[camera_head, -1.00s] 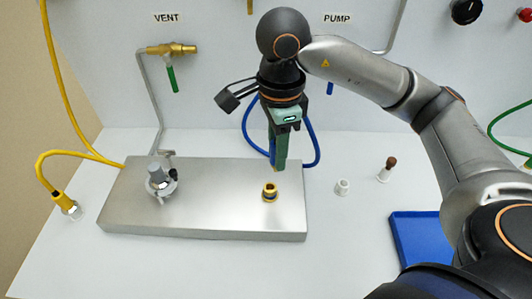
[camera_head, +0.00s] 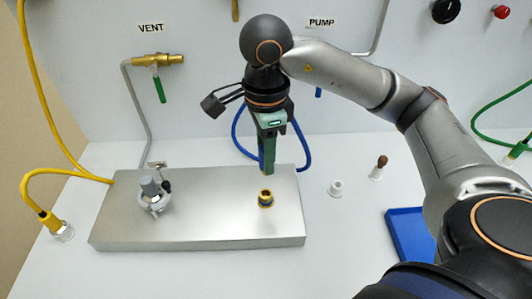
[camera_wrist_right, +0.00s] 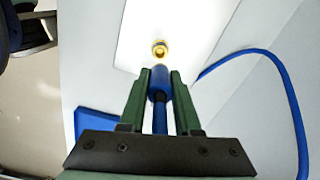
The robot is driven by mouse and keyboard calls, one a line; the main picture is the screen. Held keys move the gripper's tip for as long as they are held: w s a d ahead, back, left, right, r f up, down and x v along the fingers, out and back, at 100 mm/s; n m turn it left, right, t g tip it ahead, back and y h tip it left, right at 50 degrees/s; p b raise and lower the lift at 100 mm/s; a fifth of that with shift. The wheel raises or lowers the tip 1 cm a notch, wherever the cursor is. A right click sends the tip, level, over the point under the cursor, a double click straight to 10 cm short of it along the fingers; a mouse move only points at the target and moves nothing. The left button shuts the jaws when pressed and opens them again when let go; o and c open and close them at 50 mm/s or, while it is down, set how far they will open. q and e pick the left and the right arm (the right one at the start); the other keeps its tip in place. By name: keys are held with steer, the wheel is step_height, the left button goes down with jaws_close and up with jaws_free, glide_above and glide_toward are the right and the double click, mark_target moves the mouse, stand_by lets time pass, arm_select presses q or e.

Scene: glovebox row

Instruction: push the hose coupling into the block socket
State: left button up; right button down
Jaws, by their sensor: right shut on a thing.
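My right gripper (camera_head: 267,168) points down over the steel block (camera_head: 200,218), its green fingertips a little behind and above the brass block socket (camera_head: 265,198). In the right wrist view the gripper (camera_wrist_right: 160,82) is shut on the blue hose coupling (camera_wrist_right: 160,84), which sits between the two green fingers. The socket (camera_wrist_right: 160,49) shows just beyond the coupling's front end, nearly in line with it and apart from it. In the head view the fingers mostly hide the coupling. My left gripper is not in view.
The blue hose (camera_head: 306,150) loops behind the gripper. A grey clamp-like fitting (camera_head: 153,197) stands on the block's left part.

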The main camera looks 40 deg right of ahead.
step_height(320, 180, down, 4)
steer(key=b, duration=0.3)
steer(key=shift+r, duration=0.15)
steer(key=shift+f+b, duration=0.3)
steer(key=shift+b, duration=0.05)
steer(key=shift+f, duration=0.3)
steer(key=shift+f+b, duration=0.1)
steer(key=shift+b, duration=0.25)
steer(key=shift+b, duration=0.35)
stand_by(0.6)
